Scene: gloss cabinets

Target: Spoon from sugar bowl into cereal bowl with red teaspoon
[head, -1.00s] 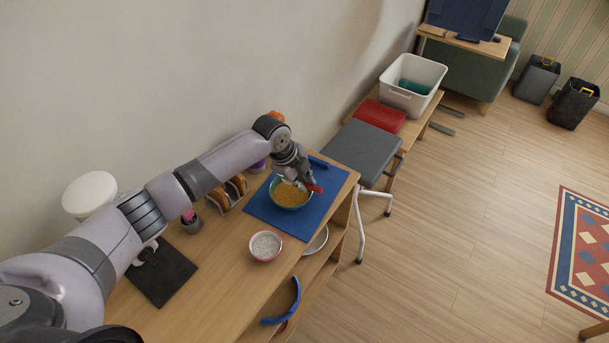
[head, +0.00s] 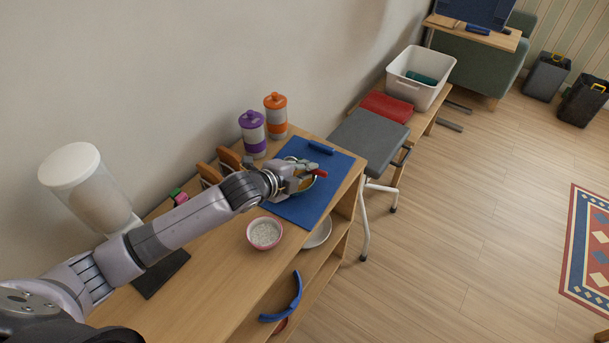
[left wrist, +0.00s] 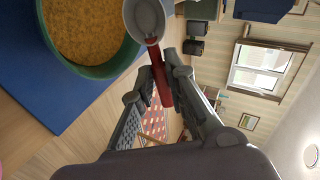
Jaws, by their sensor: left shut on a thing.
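My left gripper (head: 306,178) is shut on the red handle of the teaspoon (head: 320,173), over the cereal bowl. In the left wrist view the spoon's red handle (left wrist: 161,84) lies between the fingers. Its grey round scoop (left wrist: 147,18) overlaps the cereal bowl's edge in the picture; I cannot tell whether sugar is in it. The green cereal bowl (left wrist: 88,70) holds orange-brown cereal; in the head view my gripper mostly hides it. The pink-red sugar bowl (head: 264,234), with white contents, stands on the wood top nearer the front, apart from the gripper. My right gripper is not in view.
The cereal bowl stands on a blue mat (head: 335,165) with a blue bar (head: 321,148) at its far edge. Purple (head: 252,134) and orange (head: 276,116) lidded jars stand by the wall. A grey stool (head: 368,141) is beyond the cabinet. A plate (head: 318,234) is on the shelf below.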

